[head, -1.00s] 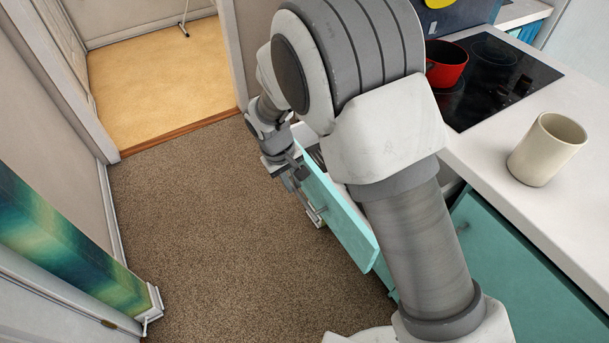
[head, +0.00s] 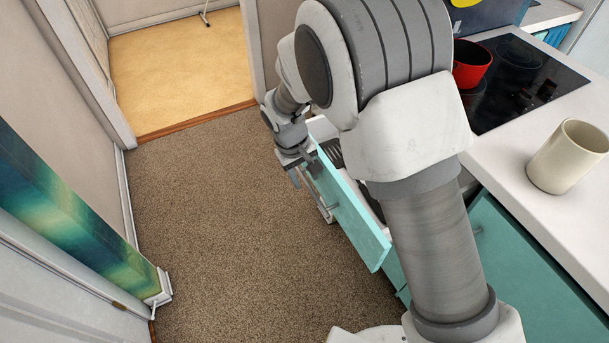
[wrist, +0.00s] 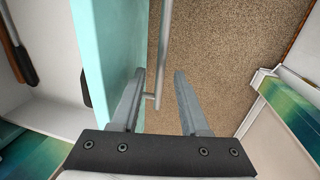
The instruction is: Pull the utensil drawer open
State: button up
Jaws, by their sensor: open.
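The utensil drawer has a teal front (head: 352,220) and stands pulled out from the cabinet, left of my arm in the head view. Its white inside shows dark utensils (head: 333,150). The wrist view shows the drawer front (wrist: 108,50) and utensils with brown and dark handles (wrist: 18,50) behind it. My gripper (head: 305,177) is at the far part of the drawer front. In the wrist view my gripper (wrist: 160,78) is open, with the metal bar handle (wrist: 163,45) between its fingers in the picture. I cannot tell whether either finger touches the handle. My arm hides part of the drawer.
The counter at right holds a cream mug (head: 568,156) and a black hob (head: 520,80) with a red pot (head: 471,63). Teal cabinet doors (head: 530,270) are below. Brown carpet (head: 220,230) left of the drawer is clear. A green-yellow panel (head: 65,215) stands at left.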

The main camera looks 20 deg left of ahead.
notch_tip(320, 180, up, 17)
jog(key=s+a+p, duration=0.2)
jog(key=shift+s, duration=0.35)
jog(key=w+d+r+m+t+y+p, duration=0.1)
jog(key=d+r+m+p, duration=0.15)
jog(key=d+r, duration=0.65)
jog(key=d+r+m+y+p, duration=0.1)
jog(key=d+r+m, duration=0.35)
jog(key=d, duration=0.85)
jog(key=s+d+r+m+t+p, duration=0.1)
jog(key=s+d+r, duration=0.1)
jog(key=s+d, duration=0.4)
jog(key=s+d+r+m+t+p, duration=0.1)
jog(key=s+d+r+m, duration=0.1)
jog(key=s+d, duration=0.3)
jog(key=d+r, duration=0.1)
jog(key=d, duration=0.3)
jog(key=shift+s+d+r+t+h+p, duration=0.15)
jog(key=shift+s+r+t+h+p, duration=0.15)
jog(key=shift+s+r+t+p, duration=0.1)
